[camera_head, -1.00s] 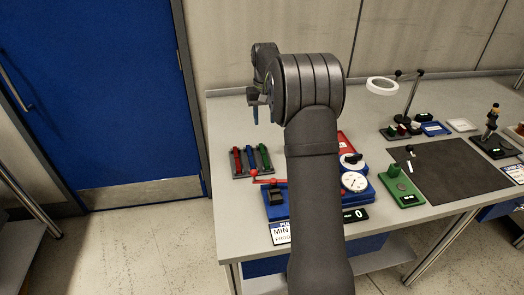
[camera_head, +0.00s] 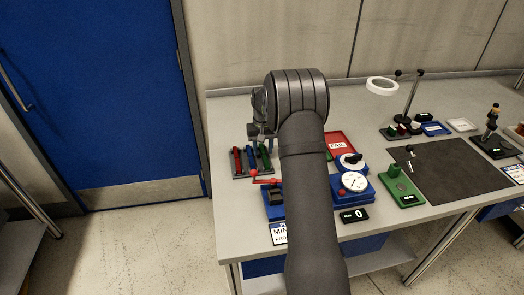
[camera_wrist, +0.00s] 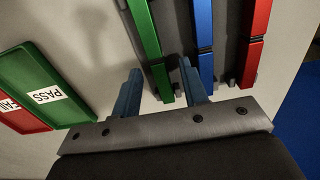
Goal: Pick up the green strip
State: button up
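The green strip (camera_head: 265,158) lies at the right end of a dark rack (camera_head: 240,177) in the head view, beside a blue strip (camera_head: 250,159) and a red strip (camera_head: 237,160). My gripper (camera_head: 262,132) is just beyond and above the rack's far end. In the wrist view my gripper (camera_wrist: 160,68) is open, with its two blue fingers apart. The green strip (camera_wrist: 146,35) runs into the gap between the fingers, with the blue strip (camera_wrist: 204,30) and red strip (camera_wrist: 258,35) to the right. I cannot tell whether the fingers touch anything.
A green PASS tray (camera_wrist: 60,112) and a red FAIL tray (camera_wrist: 18,122) lie left in the wrist view. A blue device with a red lever (camera_head: 268,181) stands just in front of the rack. A dial gauge (camera_head: 353,182) is to its right. The table's left edge is near the rack.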

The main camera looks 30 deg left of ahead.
jog(key=shift+f, duration=0.2)
grip_shut()
jog(key=shift+r, duration=0.1)
